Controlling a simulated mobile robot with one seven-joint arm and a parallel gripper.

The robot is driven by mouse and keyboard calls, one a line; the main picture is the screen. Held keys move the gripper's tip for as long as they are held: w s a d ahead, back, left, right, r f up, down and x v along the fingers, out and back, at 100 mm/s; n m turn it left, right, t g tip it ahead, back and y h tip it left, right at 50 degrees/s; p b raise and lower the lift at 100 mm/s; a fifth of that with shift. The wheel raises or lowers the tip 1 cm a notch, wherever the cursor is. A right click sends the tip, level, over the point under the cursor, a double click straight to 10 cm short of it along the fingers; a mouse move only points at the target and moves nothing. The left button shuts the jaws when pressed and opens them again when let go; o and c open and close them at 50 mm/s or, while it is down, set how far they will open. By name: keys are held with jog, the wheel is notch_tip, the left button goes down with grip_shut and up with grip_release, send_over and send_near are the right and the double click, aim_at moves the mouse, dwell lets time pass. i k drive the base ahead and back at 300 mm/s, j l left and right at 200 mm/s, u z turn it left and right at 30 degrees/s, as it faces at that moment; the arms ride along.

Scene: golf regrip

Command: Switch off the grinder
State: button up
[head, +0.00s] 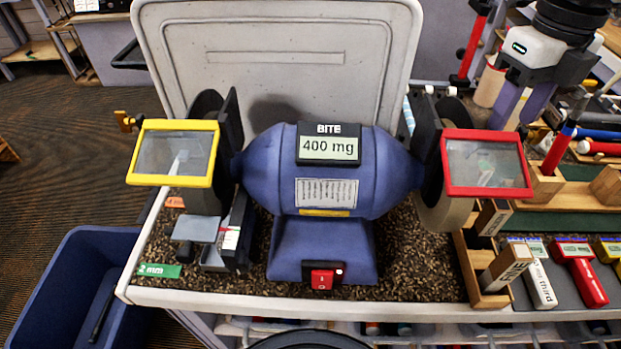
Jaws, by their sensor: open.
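The blue bench grinder (262,170) stands in the middle of a grit-covered tray top. Its red rocker switch (321,280) sits in a black plate low on the front of the base, with a small light at the plate's upper right. Which side of the rocker is pressed is too small to tell. The display (330,147) on the housing reads "BITE 400 mg". My gripper (507,122) is at the upper right, behind and right of the grinder, with fingers apart and nothing seen between them. It is well away from the switch.
A yellow-framed shield (174,183) and a red-framed shield (487,192) flank the grinder. A wooden holder and several coloured-handled tools (580,272) lie at the right. A blue bin (62,285) stands lower left. Space before the switch is clear.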

aim_at(320, 279)
jog(key=k+l, duration=0.25)
jog(key=k, duration=0.25)
jog(key=k+l, duration=0.25)
jog(key=k, duration=0.2)
